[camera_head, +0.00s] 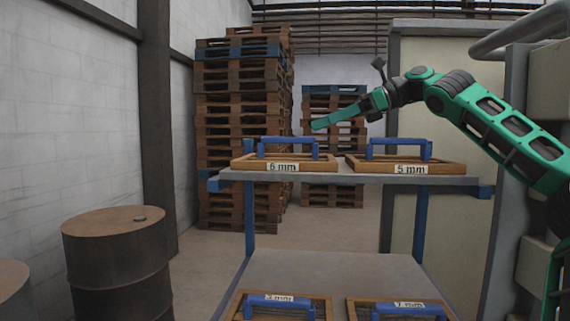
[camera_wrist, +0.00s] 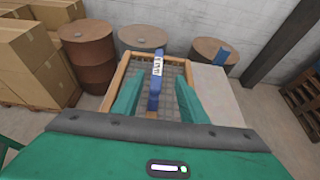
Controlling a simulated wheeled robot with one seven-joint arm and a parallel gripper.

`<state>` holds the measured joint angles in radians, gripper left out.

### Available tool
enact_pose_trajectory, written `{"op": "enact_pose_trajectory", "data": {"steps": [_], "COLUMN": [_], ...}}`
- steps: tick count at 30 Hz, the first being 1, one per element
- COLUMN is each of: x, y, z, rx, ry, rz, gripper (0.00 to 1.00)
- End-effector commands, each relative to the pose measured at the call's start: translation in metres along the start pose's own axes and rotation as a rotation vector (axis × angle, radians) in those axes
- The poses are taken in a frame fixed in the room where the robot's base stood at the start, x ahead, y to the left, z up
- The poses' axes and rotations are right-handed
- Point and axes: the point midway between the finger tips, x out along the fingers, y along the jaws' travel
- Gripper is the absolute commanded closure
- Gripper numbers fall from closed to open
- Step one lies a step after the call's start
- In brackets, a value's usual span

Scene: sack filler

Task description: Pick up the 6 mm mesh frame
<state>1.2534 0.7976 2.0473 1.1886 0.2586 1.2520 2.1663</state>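The 6 mm mesh frame (camera_head: 327,165) has a wooden border, a blue handle and a "6 mm" label. It lies on the left of the rack's upper shelf (camera_head: 350,178). My gripper (camera_head: 318,124) is above it in the head view, apart from the handle. In the wrist view my gripper (camera_wrist: 160,78) is open and empty, its two green fingers on either side of a blue handle (camera_wrist: 155,88) on a wooden mesh frame (camera_wrist: 117,77). The label there is too small to read surely. Whether the fingers are at handle height is unclear.
The 5 mm frame (camera_head: 457,167) lies right of the 6 mm one. A rusty drum (camera_head: 115,260) stands left; stacked pallets (camera_head: 240,110) stand behind. Space above the frames is free.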

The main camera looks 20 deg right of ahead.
Motion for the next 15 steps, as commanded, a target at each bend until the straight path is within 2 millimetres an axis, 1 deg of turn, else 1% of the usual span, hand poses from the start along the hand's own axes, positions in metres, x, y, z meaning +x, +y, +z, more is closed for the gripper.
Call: {"op": "enact_pose_trajectory", "data": {"steps": [9,15], "x": [0.038,0.049], "y": [-0.002,-0.001], "z": [-0.003,-0.003], "rx": [0.003,0.003], "ry": [0.002,0.001], "rz": [-0.006,-0.008], "gripper": [0.61,0.61]}}
